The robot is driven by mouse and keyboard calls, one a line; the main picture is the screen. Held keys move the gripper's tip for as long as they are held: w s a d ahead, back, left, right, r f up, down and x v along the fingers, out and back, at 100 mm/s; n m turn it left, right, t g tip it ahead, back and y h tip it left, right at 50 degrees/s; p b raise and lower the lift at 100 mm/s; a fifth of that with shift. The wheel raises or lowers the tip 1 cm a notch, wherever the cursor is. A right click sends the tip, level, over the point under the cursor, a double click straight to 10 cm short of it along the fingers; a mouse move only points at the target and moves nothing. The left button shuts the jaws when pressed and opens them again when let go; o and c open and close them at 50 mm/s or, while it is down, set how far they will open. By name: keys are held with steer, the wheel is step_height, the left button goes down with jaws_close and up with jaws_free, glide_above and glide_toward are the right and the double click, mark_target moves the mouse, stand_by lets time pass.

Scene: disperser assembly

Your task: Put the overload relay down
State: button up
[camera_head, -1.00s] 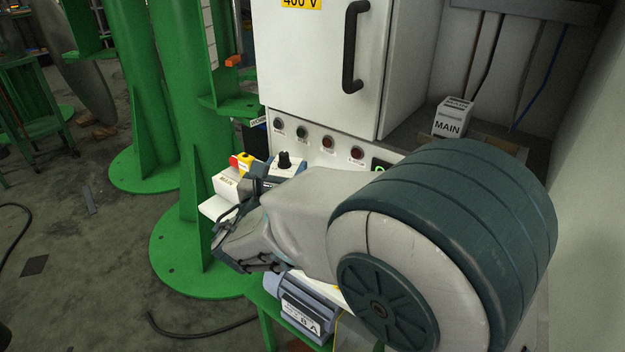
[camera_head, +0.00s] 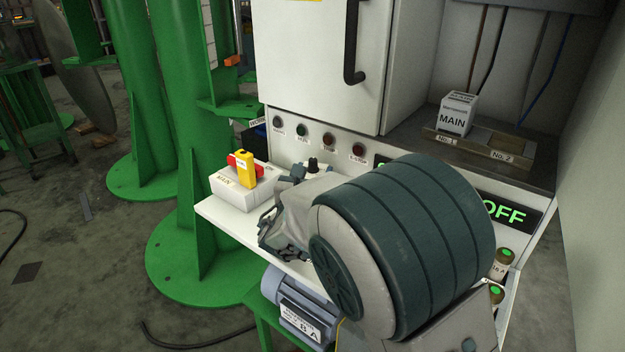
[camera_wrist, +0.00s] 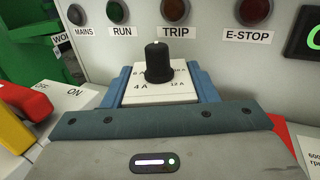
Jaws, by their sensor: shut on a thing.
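The overload relay (camera_wrist: 150,96) is a white block with a black knob on top and amp marks such as 4 A and 12 A. My gripper (camera_wrist: 160,86) is shut on it, with a blue finger on each side. In the head view the relay's black knob (camera_head: 313,164) shows just above my gripper (camera_head: 299,178), over the white ledge (camera_head: 224,215) in front of the panel. The relay's underside is hidden, so I cannot tell whether it touches the ledge.
A red and yellow switch on a white box (camera_head: 240,178) stands left on the ledge. Indicator lamps (camera_head: 301,130) line the panel behind. A MAIN block (camera_head: 456,116) sits in slot No. 1 at the right. A grey motor (camera_head: 298,308) is below the ledge.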

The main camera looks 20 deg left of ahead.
steer(key=shift+w+d, duration=0.1)
steer(key=o, duration=1.3)
steer(key=shift+f, duration=0.15)
steer(key=shift+r, duration=0.2)
steer(key=s+p, duration=0.2)
steer(key=s, duration=1)
